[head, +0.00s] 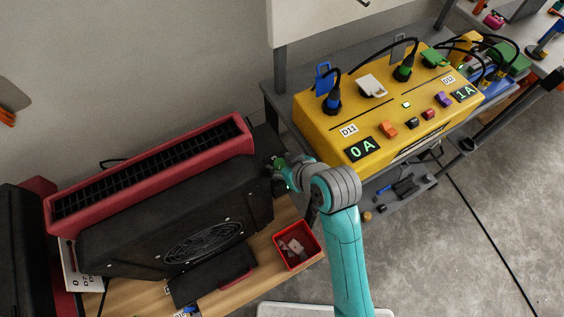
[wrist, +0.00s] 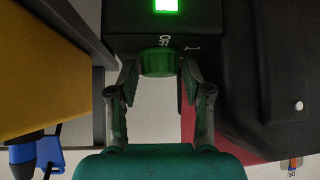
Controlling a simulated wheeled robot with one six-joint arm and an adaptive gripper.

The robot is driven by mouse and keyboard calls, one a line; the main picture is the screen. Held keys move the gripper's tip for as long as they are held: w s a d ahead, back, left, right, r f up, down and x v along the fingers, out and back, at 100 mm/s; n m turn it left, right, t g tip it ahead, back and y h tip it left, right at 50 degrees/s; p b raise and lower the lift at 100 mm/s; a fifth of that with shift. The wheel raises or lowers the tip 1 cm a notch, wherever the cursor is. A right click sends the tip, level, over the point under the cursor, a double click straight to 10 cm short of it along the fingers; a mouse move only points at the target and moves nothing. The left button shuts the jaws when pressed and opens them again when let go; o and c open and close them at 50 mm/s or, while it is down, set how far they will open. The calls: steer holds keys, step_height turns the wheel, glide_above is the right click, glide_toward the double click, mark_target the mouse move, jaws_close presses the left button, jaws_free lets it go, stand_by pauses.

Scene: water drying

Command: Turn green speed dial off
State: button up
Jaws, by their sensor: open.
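The green speed dial (wrist: 157,62) sits on the black end face of the dryer, below a lit green indicator (wrist: 167,6) and beside white "OFF" and "1" marks. My gripper (wrist: 158,78) is open, with one finger on each side of the dial. I cannot tell whether the fingers touch it. In the head view, my gripper (head: 284,172) is at the right end of the black dryer (head: 165,215). The dial is mostly hidden there by my gripper. The dial's exact pointer position is unclear.
The dryer has a red slotted top (head: 60,210) and stands on a wooden table (head: 130,297). A red bin (head: 318,252) with small pieces stands at its front right. A yellow power box (head: 312,112) with plugs and "0A" and "1A" displays stands right of my gripper.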

steer(key=c, duration=0.9)
steer(key=shift+n, duration=0.3)
steer(key=n+g, duration=0.1)
steer(key=n+y, duration=0.1)
steer(key=shift+w+d+n+g+y, duration=0.1)
steer(key=shift+w+n+g+y, duration=0.05)
steer(key=shift+n+g+y, duration=0.65)
steer(key=shift+n+g, duration=0.5)
steer(key=shift+n, duration=0.3)
steer(key=shift+f, duration=0.1)
